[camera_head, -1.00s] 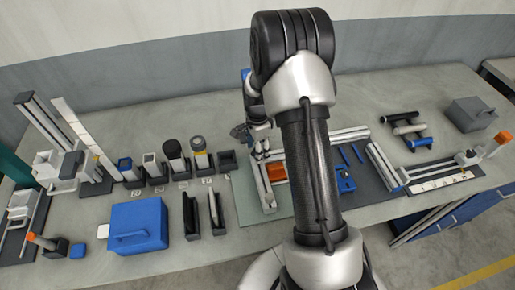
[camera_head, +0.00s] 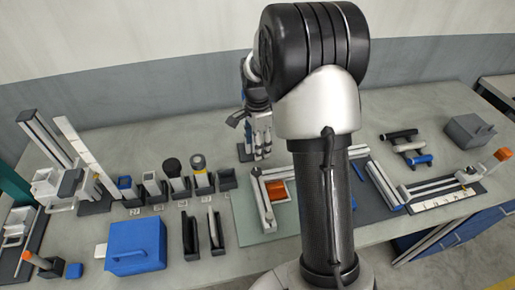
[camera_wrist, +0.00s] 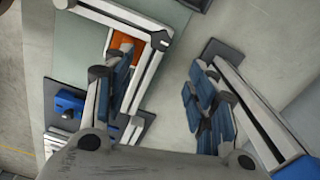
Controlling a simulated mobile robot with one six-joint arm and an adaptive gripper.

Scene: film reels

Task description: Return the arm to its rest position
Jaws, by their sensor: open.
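My arm rises through the middle of the head view, its elbow at the top, hiding part of the bench. My gripper (camera_head: 256,150) hangs left of the elbow, beyond the angle-shaped metal fixture, fingers pointing down. In the wrist view my gripper (camera_wrist: 160,88) has its blue-padded fingers spread wide with nothing between them but grey bench top. An orange block (camera_head: 281,190) lies inside the corner of the metal fixture (camera_head: 264,205). The block also shows in the wrist view (camera_wrist: 124,42), partly behind the left finger.
On the bench (camera_head: 215,110), a blue lidded box (camera_head: 136,250) and several small dark holders (camera_head: 155,187) stand to the left. Rollers on a rack (camera_head: 408,148), a grey box (camera_head: 469,132) and a rail slide (camera_head: 440,187) are at the right. Bare bench lies behind the holders.

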